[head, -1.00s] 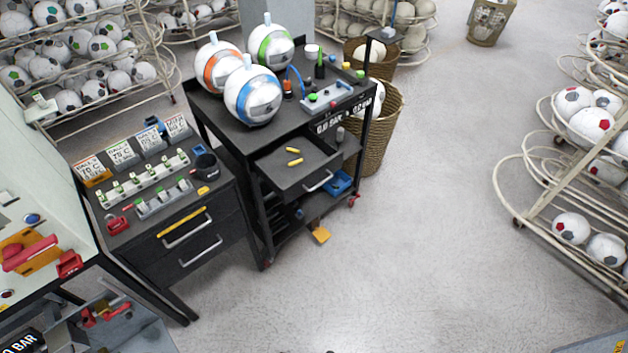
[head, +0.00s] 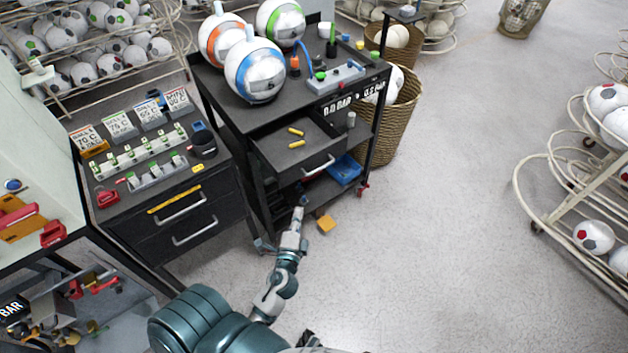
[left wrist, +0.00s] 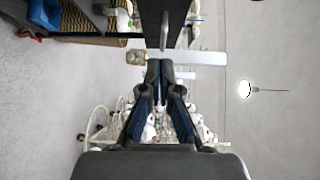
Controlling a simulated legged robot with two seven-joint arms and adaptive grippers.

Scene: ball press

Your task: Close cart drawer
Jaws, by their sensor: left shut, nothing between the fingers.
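The black cart (head: 243,118) stands in the upper middle of the head view. Its drawer (head: 275,152) is pulled out toward the front, with two yellow pieces lying in it and a silver handle (head: 318,165) on its front. My left gripper (head: 298,212) is in front of and below the drawer handle, apart from it as far as I can see. In the left wrist view the left gripper's fingers (left wrist: 160,68) are together with nothing between them. My right gripper is not in view.
Balls with coloured bands (head: 255,72) stand on the cart top. A blue bin (head: 345,170) sits on the lower shelf. A dark cabinet (head: 150,238) stands left of the cart, and a wicker basket (head: 398,125) behind it.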

